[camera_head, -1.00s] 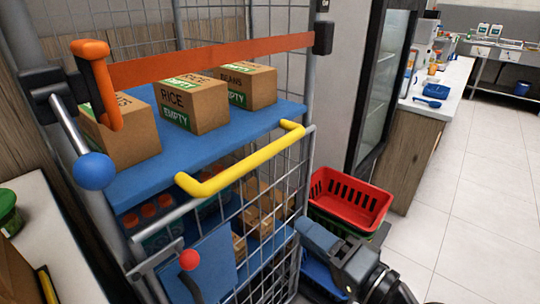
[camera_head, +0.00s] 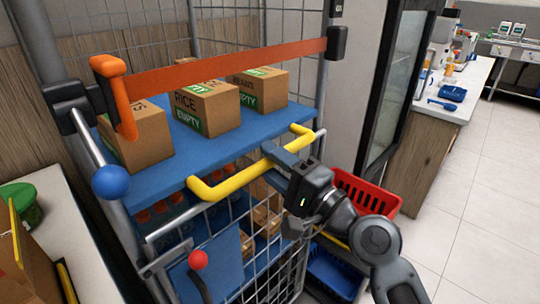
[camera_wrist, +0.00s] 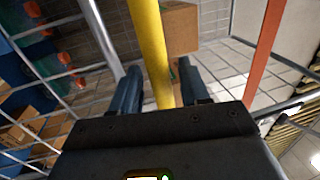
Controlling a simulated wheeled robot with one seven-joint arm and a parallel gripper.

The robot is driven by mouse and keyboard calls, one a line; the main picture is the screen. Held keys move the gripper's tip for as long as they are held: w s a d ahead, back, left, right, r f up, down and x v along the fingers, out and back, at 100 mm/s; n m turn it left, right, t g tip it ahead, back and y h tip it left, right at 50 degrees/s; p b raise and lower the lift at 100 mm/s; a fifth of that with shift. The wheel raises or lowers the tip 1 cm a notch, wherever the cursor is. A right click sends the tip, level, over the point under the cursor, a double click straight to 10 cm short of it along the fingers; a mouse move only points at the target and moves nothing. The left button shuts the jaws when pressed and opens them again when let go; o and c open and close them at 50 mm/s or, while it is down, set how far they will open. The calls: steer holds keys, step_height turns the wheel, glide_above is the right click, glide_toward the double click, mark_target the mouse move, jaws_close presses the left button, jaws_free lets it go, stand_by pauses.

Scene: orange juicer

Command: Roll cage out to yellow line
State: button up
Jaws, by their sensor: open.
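The roll cage (camera_head: 310,85) stands in front of me, a grey wire frame with a blue shelf (camera_head: 160,178). Its yellow handle (camera_head: 232,181) runs across the front. My gripper (camera_head: 276,157) is open at the right part of the handle. In the wrist view the yellow handle (camera_wrist: 150,50) passes between my two open fingers (camera_wrist: 158,92), which do not close on it. The yellow line on the floor is not in view.
Boxes marked empty, including a rice box (camera_head: 207,108), sit on the shelf behind an orange strap (camera_head: 220,64). A red basket (camera_head: 368,196) stands right of the cage. A counter (camera_head: 445,110) is farther right. Tiled floor (camera_head: 490,200) there is clear.

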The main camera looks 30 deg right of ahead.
steer(key=shift+w+a, duration=0.15)
steer(key=shift+w, duration=0.2)
steer(key=shift+c, duration=0.3)
jaws_close()
